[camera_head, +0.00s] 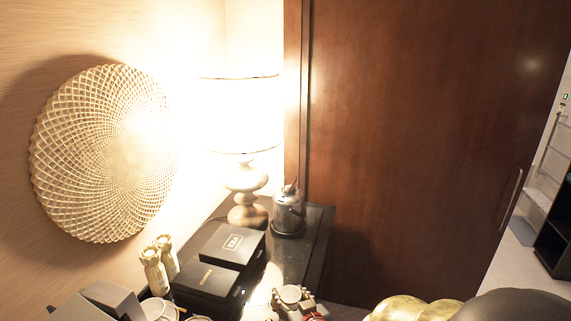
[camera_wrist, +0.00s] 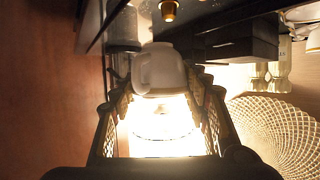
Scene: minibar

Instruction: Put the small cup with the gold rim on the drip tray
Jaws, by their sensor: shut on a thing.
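My gripper (camera_wrist: 160,98) is shut on a small white cup (camera_wrist: 159,68), with one finger on each side of it. The cup's handle points left in the wrist view, which looks upside down. Its rim is not clear, so I cannot tell its gold edge there. Another pale cup (camera_head: 160,309) with a gold-coloured rim shows at the bottom edge of the head view. I cannot make out the drip tray in either view.
A lit lamp (camera_head: 246,190) and a glass-domed jar (camera_head: 289,210) stand at the counter's (camera_head: 318,222) back. A woven disc (camera_head: 100,155) hangs on the wall. A brown door (camera_head: 420,130) is at right.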

